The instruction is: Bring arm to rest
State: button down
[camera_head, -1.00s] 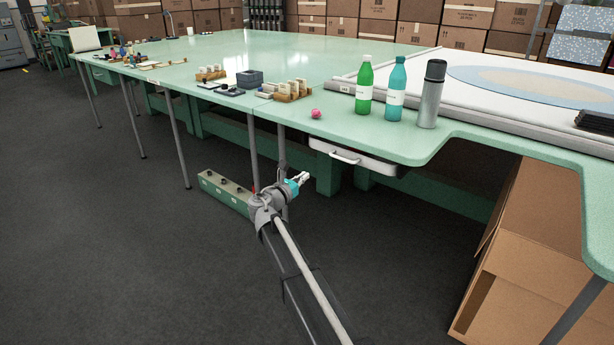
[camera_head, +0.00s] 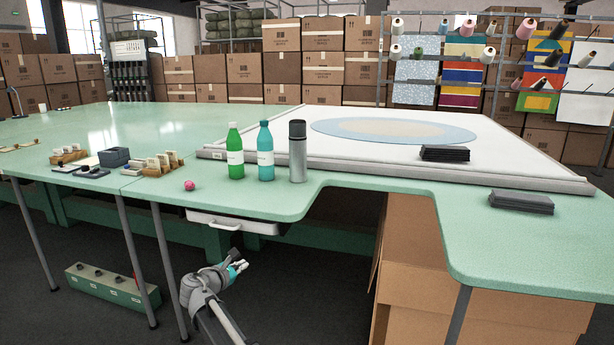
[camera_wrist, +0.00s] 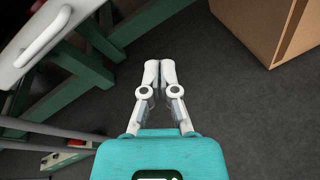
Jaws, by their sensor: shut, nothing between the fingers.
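My gripper (camera_head: 241,267) is low in front of the green table (camera_head: 290,205), below the level of its top and near the white drawer. In the wrist view my gripper (camera_wrist: 160,64) has its two white fingers together with nothing between them, pointing out over the dark floor. My grey arm folds behind it at the bottom of the head view.
A white drawer (camera_head: 232,222) with a handle hangs under the tabletop, close to my gripper. Cardboard boxes (camera_head: 420,265) stand under the table on the right. A green bottle (camera_head: 235,150), teal bottle (camera_head: 266,150), grey flask (camera_head: 298,150) and pink ball (camera_head: 190,185) stand near the edge.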

jog(key=s+d+f+m+g, duration=0.2)
jog(key=d+f+m+g, duration=0.15)
jog(key=d, duration=0.45)
jog(key=s+d+f+m+g, duration=0.25)
jog(key=d+m, duration=0.25)
jog(key=d, duration=0.3)
jog(key=s+d+f+m+g, duration=0.2)
jog(key=s+d+m, duration=0.15)
jog(key=d, duration=0.55)
jog(key=s+d+f+m+g+y+p, duration=0.1)
jog(key=s+d+f+m+g+y, duration=0.2)
jog(key=s+d+m, duration=0.4)
jog(key=s+d+f+m+g+y+p, duration=0.1)
jog(key=s+d+f+m+g+y, duration=0.25)
jog(key=s+m, duration=0.5)
notch_tip(320, 180, up, 40)
jog(key=d+n+p, duration=0.1)
jog(key=p, duration=3.6)
jog(key=shift+s+d+n+t, duration=0.2)
jog(key=shift+s+n+t, duration=0.15)
jog(key=shift+s+t, duration=0.1)
jog(key=shift+y, duration=0.25)
